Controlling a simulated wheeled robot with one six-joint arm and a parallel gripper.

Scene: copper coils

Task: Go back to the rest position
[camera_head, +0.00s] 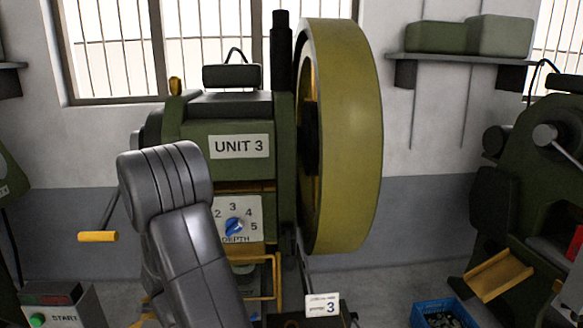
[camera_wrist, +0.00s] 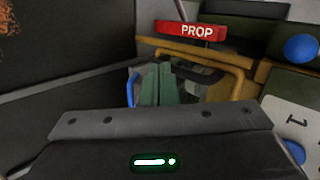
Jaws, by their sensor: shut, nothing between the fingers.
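My gripper (camera_wrist: 158,68) shows in the wrist view as two narrow green fingers side by side beyond its dark body. They are shut with nothing between them. An orange-yellow bar handle (camera_wrist: 238,82) and a red PROP label (camera_wrist: 191,30) lie beyond and above the fingers. In the head view my grey arm stands in front of the green UNIT 3 machine (camera_head: 228,115) and covers part of its lower left; my gripper is hidden there.
A large yellow-green flywheel (camera_head: 345,135) is on the machine's right. A yellow-handled crank (camera_head: 98,236) sticks out left. A START box (camera_head: 62,306) stands lower left. A blue bin (camera_head: 440,312) is on the floor beside another green machine (camera_head: 545,180). Floor shows between the machines.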

